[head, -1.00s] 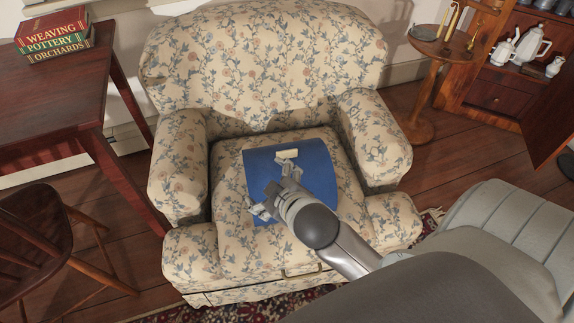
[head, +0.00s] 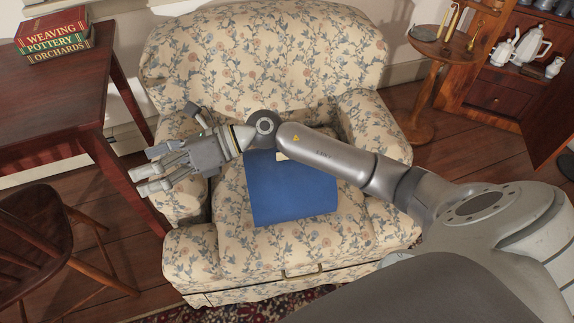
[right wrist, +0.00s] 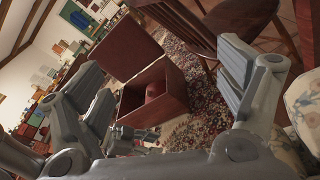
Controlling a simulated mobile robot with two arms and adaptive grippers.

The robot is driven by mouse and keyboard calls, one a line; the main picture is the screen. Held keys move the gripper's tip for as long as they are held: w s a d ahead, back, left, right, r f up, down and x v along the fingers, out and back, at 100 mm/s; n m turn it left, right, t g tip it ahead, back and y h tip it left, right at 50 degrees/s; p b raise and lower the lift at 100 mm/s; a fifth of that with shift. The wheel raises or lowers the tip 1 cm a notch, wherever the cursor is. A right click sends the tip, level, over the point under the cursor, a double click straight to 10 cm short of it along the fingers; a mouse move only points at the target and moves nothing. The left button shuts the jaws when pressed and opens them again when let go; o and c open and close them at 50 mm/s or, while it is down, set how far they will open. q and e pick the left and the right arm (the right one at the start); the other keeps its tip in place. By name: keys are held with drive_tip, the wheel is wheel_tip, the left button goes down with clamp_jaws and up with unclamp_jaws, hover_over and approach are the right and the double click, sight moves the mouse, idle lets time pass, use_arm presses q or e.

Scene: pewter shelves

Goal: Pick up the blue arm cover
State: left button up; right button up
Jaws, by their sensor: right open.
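The blue arm cover (head: 290,192) lies flat on the seat of the floral armchair (head: 265,60). Its upper part is hidden behind my right arm, and a small pale patch shows at its top edge. My right gripper (head: 143,172) is open and empty, to the left of the cover, over the chair's left armrest. In the right wrist view the open fingers (right wrist: 160,95) have nothing between them, and the cover does not show there. My left gripper is not in view.
A dark red table (head: 60,85) with stacked books (head: 55,38) stands at the left, above a wooden chair (head: 35,245). A small round table (head: 445,45) and a cabinet (head: 500,92) are at the right. An open wooden chest (right wrist: 165,90) shows in the right wrist view.

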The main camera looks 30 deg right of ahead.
drive_tip(key=w+d+f+n+g+h, duration=0.1)
drive_tip(key=d+f+n+g+h, duration=0.1)
drive_tip(key=d+f+n+h, duration=0.3)
drive_tip(key=d+f+h, duration=0.1)
drive_tip(key=d+h, duration=0.2)
drive_tip(key=d, duration=0.5)
drive_tip(key=w+d+f+g+h, duration=0.1)
drive_tip(key=d+h, duration=0.3)
drive_tip(key=d, duration=0.4)
drive_tip(key=w+d+f+g+h, duration=0.1)
drive_tip(key=d+f+h, duration=0.1)
drive_tip(key=d, duration=0.7)
drive_tip(key=shift+h, duration=0.8)
hover_over(287, 160)
drive_tip(key=w, duration=0.1)
wheel_tip(287, 160, down, 4)
drive_tip(key=shift+f+b, duration=0.2)
drive_tip(key=shift+b, duration=0.2)
drive_tip(key=f, duration=0.3)
drive_tip(key=f+b, duration=0.1)
drive_tip(key=f, duration=0.1)
drive_tip(key=shift+s+d+f, duration=0.15)
drive_tip(key=shift+s+f, duration=0.1)
drive_tip(key=shift+s, duration=0.1)
drive_tip(key=shift+f, duration=0.35)
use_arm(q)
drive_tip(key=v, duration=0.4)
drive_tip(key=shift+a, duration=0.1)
